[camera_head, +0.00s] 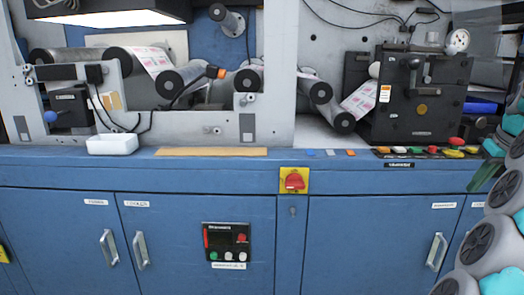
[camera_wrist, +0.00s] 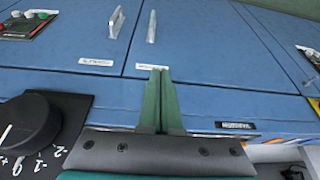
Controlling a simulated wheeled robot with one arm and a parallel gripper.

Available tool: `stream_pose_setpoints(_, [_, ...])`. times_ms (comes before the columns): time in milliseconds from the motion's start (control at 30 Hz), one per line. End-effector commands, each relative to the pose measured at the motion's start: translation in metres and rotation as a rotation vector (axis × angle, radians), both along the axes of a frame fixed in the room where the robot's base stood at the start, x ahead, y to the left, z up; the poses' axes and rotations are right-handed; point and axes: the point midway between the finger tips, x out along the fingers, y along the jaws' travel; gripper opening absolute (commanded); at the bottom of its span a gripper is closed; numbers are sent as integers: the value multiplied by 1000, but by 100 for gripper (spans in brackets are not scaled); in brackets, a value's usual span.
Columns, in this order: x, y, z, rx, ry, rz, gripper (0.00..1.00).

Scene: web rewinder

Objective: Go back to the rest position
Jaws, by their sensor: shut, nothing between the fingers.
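My gripper (camera_wrist: 160,72) shows in the wrist view as two green fingers lying flat against each other, with nothing between them. Its tips appear in front of the blue cabinet front (camera_wrist: 200,50), near a white label; I cannot tell the gap. In the head view my arm, with grey joint caps and teal parts, comes up along the right edge, and green at its upper end lies near the right end of the blue ledge.
The rewinder has rollers (camera_head: 183,80) and a black unit (camera_head: 418,95) with a gauge. Coloured buttons (camera_head: 455,142) line the ledge at right. A black dial (camera_wrist: 28,125) is close in the wrist view.

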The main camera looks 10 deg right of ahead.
Motion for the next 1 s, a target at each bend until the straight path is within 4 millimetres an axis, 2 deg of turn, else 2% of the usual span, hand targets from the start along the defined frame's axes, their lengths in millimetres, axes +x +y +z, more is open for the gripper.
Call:
stream_pose_setpoints(167, [20,63,-4,32,26,69,0])
stream_pose_setpoints(267, [27,116,-10,56,56,116,0])
stream_pose_setpoints(300, [27,137,-14,64,71,134,0])
stream_pose_setpoints(467, [19,215,-31,86,131,189,0])
stream_pose_setpoints(567, [5,260,-45,92,169,213,0])
stream_pose_setpoints(700, [-26,316,-69,93,235,236,0])
stream_pose_setpoints(867, [-72,367,-102,88,309,244,0])
stream_pose_setpoints(1000, [-121,400,-134,74,373,232,0])
